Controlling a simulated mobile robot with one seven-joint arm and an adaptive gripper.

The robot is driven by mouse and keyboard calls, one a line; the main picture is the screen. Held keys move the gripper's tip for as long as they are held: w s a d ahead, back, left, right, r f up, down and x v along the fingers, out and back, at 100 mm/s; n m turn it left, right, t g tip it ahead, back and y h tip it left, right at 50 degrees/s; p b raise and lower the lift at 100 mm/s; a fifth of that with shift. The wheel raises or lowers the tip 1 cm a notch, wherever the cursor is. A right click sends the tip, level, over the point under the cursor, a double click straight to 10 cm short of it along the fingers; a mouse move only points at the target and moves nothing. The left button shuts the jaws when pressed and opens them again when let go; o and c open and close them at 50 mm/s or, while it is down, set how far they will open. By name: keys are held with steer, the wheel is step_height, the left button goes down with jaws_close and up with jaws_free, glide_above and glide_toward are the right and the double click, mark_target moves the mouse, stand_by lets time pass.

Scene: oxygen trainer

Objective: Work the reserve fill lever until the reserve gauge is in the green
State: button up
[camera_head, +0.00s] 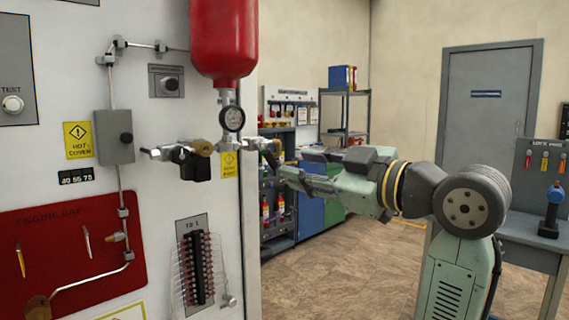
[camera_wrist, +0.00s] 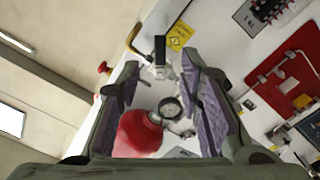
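The small round gauge (camera_head: 232,119) hangs under a red cylinder (camera_head: 222,40) on the white wall panel. Its needle and any green band are too small to read. In the wrist view the gauge (camera_wrist: 170,107) and the red cylinder (camera_wrist: 140,133) show between the fingers. A metal fitting with a black end (camera_wrist: 160,48) stands just beyond the fingertips; I cannot tell whether it is the reserve fill lever. My gripper (camera_head: 272,162) is at the panel's right edge, right of and below the gauge. In the wrist view my gripper (camera_wrist: 161,66) is open, with nothing clamped.
A brass knob (camera_head: 203,148) and black valve body (camera_head: 195,165) stick out left of the gauge. A terminal block (camera_head: 198,268) and red engine panel (camera_head: 70,250) are lower. Shelves (camera_head: 346,100) and a workbench (camera_head: 535,232) stand behind. The floor (camera_head: 340,280) is clear.

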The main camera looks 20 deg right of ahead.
steer(key=shift+v, duration=1.65)
stand_by(0.9)
